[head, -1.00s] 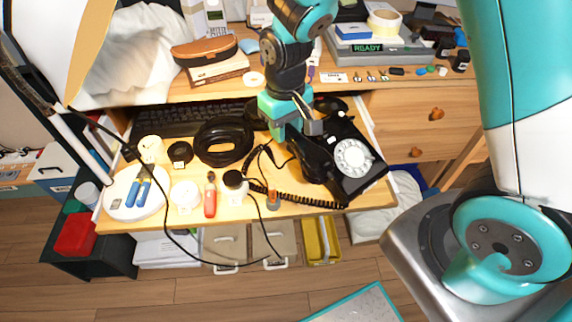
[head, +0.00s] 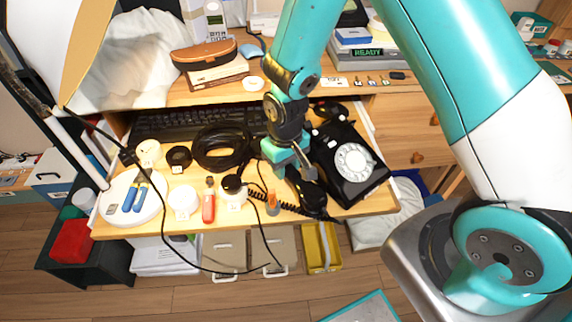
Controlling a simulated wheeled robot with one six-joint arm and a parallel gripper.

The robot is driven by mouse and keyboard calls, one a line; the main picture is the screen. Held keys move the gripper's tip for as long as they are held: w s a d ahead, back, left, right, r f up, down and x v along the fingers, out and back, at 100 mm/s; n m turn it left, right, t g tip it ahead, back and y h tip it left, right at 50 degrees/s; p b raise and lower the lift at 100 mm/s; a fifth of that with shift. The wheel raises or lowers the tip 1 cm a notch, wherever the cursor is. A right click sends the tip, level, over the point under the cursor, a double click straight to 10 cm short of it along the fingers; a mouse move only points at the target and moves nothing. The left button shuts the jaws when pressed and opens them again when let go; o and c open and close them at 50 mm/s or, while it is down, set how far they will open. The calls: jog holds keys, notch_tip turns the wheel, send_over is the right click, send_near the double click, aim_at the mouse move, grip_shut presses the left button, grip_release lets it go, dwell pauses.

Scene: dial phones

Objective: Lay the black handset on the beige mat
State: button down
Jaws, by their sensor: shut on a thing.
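The black handset (head: 311,194) is in my gripper (head: 299,168), at the left side of the black dial phone (head: 350,162). The gripper is shut on it, and its jaws and my arm hide part of it. The phone's white dial faces up, and its cradle end lies toward the back. The coiled black cord (head: 285,206) lies left of the handset. I cannot tell whether the handset touches the desk. I cannot make out a beige mat.
The pull-out desk board also holds a black cable coil (head: 220,148), a keyboard (head: 165,124), a red-handled tool (head: 209,205) and a white round base (head: 133,197) with blue items. A thin black cable crosses the front edge. The wooden board shows little free room.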

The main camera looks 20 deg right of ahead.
jog(key=shift+f, duration=0.2)
jog(key=c, duration=0.8)
grip_release()
notch_tip(320, 180, up, 14)
jog(key=p, duration=0.2)
jog(key=s+a+r+n+y, duration=0.1)
jog(key=s+r, duration=0.3)
jog(key=s, duration=0.2)
jog(key=s+a+r+n+y, duration=0.1)
jog(key=s+a+r+n, duration=0.1)
jog(key=s+r, duration=0.3)
jog(key=s+a+r+n+y, duration=0.1)
jog(key=s+r+y, duration=0.1)
jog(key=s+r, duration=0.3)
jog(key=shift+s+a+r, duration=0.1)
jog(key=shift+s, duration=0.55)
jog(key=shift+s+a+r, duration=0.1)
jog(key=shift+s, duration=0.55)
